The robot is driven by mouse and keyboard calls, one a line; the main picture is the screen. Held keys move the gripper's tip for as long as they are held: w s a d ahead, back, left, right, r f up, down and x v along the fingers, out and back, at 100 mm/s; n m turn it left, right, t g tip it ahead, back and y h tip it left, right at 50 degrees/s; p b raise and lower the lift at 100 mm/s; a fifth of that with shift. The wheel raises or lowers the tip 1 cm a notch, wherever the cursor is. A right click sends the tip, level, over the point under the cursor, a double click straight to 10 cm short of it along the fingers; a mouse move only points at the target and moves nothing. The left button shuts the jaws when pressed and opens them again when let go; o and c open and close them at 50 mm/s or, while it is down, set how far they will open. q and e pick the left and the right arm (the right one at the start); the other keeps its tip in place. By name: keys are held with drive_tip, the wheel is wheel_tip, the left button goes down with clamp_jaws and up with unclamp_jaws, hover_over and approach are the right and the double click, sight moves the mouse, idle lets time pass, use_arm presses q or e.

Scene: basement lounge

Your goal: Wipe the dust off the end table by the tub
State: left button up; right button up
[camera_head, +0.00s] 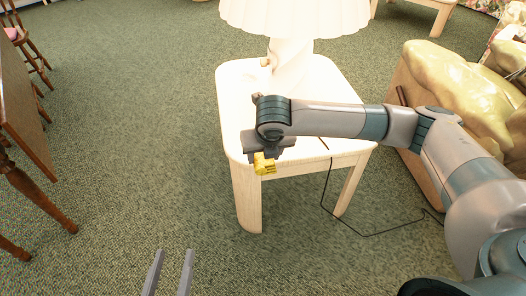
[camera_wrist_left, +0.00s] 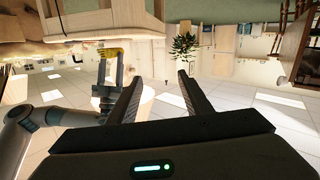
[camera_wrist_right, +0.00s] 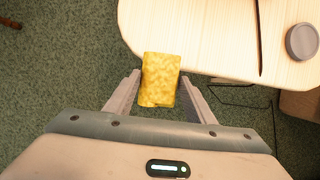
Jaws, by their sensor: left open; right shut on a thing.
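The pale wooden end table (camera_head: 235,100) stands in the middle of the head view; its top also shows in the right wrist view (camera_wrist_right: 195,25). My right gripper (camera_head: 264,157) is shut on a yellow sponge (camera_wrist_right: 159,79) at the table's near left corner. The sponge overlaps the table's edge in the right wrist view; whether it touches the top I cannot tell. My left gripper (camera_head: 168,272) is open and empty over the carpet, left of and nearer than the table. It also shows in the left wrist view (camera_wrist_left: 158,88). I cannot make out dust.
A lit white lamp (camera_head: 292,55) stands on the table's far part. A round grey object (camera_wrist_right: 302,41) lies on the top. A dark cord (camera_head: 322,190) hangs to the carpet. A cushioned seat (camera_head: 440,75) is close right. A brown table (camera_head: 25,110) is left; carpet between is clear.

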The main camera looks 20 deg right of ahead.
drive_tip(key=shift+o, duration=0.9)
drive_tip(key=shift+c, duration=0.5)
drive_tip(key=shift+r, duration=0.1)
